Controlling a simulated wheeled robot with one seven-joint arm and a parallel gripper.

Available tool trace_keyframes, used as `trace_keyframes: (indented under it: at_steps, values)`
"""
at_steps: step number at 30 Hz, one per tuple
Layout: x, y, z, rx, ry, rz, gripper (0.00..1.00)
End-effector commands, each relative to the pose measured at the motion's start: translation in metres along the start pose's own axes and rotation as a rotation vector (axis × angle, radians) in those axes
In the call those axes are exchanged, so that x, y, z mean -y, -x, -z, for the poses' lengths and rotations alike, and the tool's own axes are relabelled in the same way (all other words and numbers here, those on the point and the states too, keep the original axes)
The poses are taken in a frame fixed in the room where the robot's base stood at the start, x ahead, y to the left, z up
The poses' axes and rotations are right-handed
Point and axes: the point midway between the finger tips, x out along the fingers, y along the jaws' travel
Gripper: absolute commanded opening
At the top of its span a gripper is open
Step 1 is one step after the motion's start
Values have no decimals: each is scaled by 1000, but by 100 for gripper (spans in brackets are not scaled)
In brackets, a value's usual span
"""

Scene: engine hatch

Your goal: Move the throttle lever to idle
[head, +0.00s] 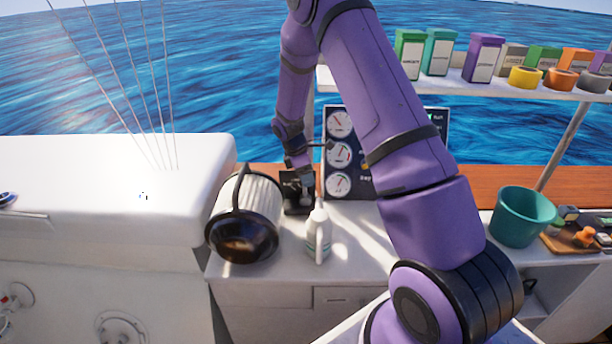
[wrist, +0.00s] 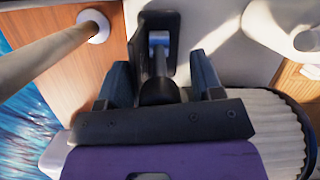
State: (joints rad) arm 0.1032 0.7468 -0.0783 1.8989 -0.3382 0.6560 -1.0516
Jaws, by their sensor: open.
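The throttle lever (wrist: 158,90) shows in the wrist view as a dark rod with a black round knob, rising from a black base plate (wrist: 146,24) with a slot. My gripper (wrist: 160,76) is open, with one finger on each side of the lever. I cannot tell whether either finger touches it. In the head view my gripper (head: 302,182) is down at the black throttle base (head: 293,203) on the white counter. The lever is mostly hidden there behind my gripper.
A white bottle (head: 318,243) stands just in front. A gauge panel (head: 340,155) is behind. A teal bucket (head: 520,218) and a loaded shelf (head: 450,84) are to the right.

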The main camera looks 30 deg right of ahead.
Motion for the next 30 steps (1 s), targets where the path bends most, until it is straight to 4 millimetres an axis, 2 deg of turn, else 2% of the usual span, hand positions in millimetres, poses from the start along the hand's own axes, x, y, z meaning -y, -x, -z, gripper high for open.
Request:
trace_keyframes:
  at_steps: [5,12,18,24,30]
  values:
    - [-1,19,0,-2,0,-4,61]
    - [-1,64,0,-1,-1,-3,61]
    - [-1,94,-1,0,-1,-2,61]
    - [0,105,-1,1,0,1,61]
    - [0,106,-1,1,0,1,61]
